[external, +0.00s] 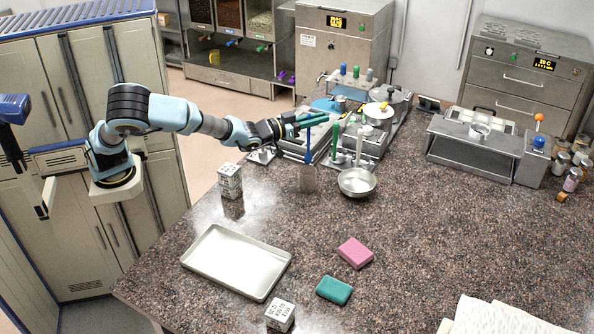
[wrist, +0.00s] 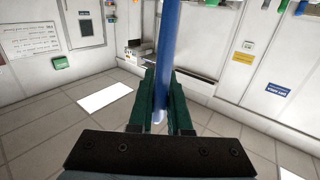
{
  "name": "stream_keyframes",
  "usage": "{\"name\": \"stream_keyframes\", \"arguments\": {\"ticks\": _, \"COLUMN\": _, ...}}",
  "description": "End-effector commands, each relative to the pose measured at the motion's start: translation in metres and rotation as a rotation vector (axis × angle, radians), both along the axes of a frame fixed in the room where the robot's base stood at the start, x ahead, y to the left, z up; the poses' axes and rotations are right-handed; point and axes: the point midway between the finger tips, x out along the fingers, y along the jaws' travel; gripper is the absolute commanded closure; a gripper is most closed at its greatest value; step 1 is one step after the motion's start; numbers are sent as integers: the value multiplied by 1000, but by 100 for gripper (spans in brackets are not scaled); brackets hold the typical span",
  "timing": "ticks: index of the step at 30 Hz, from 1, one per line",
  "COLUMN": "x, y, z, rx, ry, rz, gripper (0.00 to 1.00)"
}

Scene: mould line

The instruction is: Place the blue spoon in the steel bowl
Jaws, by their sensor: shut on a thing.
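The blue spoon (external: 307,147) hangs upright from my gripper (external: 308,120). In the wrist view the blue handle (wrist: 167,40) runs between the green fingers of my gripper (wrist: 163,80), which are shut on it.
A green-handled utensil (external: 336,138) and steel equipment (external: 375,140) stand close behind the bowl. A metal tray (external: 232,262), a pink block (external: 355,252) and a teal block (external: 334,290) lie nearer. The counter right of the bowl is clear.

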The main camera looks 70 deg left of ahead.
Motion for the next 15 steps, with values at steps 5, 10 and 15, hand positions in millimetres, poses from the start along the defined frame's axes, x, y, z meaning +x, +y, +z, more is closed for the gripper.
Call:
{"name": "stream_keyframes", "arguments": {"ticks": 5, "x": 10, "y": -3, "z": 5, "rx": 5, "ry": -5, "rz": 4, "gripper": 100}}
{"name": "stream_keyframes", "arguments": {"ticks": 10, "x": 50, "y": -18, "z": 22, "rx": 15, "ry": -21, "rz": 14, "gripper": 100}}
{"name": "stream_keyframes", "arguments": {"ticks": 15, "x": 99, "y": -38, "z": 34, "rx": 16, "ry": -21, "rz": 17, "gripper": 100}}
